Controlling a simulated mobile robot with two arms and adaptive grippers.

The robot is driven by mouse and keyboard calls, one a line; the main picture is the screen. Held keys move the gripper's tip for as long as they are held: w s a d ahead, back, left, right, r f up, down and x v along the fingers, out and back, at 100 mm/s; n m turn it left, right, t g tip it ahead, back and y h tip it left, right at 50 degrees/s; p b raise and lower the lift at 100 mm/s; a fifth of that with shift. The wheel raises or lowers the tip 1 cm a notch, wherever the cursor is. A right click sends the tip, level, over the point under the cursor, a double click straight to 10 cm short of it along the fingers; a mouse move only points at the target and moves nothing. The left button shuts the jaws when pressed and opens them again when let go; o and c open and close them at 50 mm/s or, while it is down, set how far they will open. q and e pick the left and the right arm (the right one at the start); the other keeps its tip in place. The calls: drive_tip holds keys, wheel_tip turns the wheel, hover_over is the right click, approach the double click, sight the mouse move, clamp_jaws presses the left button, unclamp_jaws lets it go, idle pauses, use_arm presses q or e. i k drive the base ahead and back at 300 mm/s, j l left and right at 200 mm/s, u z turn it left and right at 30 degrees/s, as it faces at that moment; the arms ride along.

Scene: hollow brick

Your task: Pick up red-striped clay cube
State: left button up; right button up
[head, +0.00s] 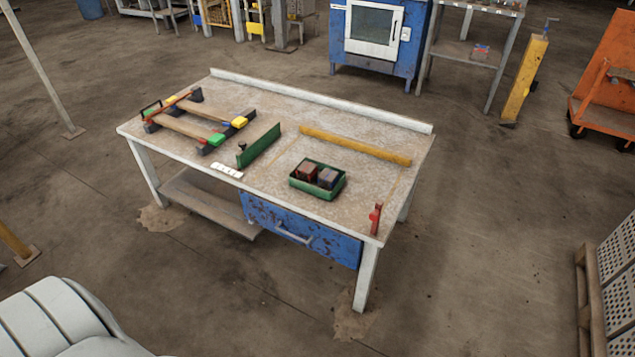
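A small green tray (318,193) sits on the worktable, right of its middle. Two brownish cubes lie in it side by side. The left cube (307,173) shows red on its sides and looks like the red-striped one. The right cube (327,178) has dark bluish sides. The tray walls hide the lower parts of both cubes. Neither of my grippers is in view.
The worktable (270,180) has a raised back edge and a blue drawer (300,228). A yellow bar (355,145), a green plate (259,146), a wooden frame with coloured blocks (185,130) and a red upright piece (375,219) are on it. Open floor lies in front.

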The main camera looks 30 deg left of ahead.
sight(307, 172)
drive_tip(key=i+j, duration=0.15)
drive_tip(key=j, duration=0.2)
drive_tip(key=i+j, duration=0.15)
drive_tip(key=j, duration=0.15)
drive_tip(key=i+j, duration=0.15)
drive_tip(key=j, duration=0.2)
drive_tip(key=i+j, duration=0.15)
drive_tip(key=j, duration=0.2)
drive_tip(key=i+j, duration=0.2)
drive_tip(key=j, duration=0.1)
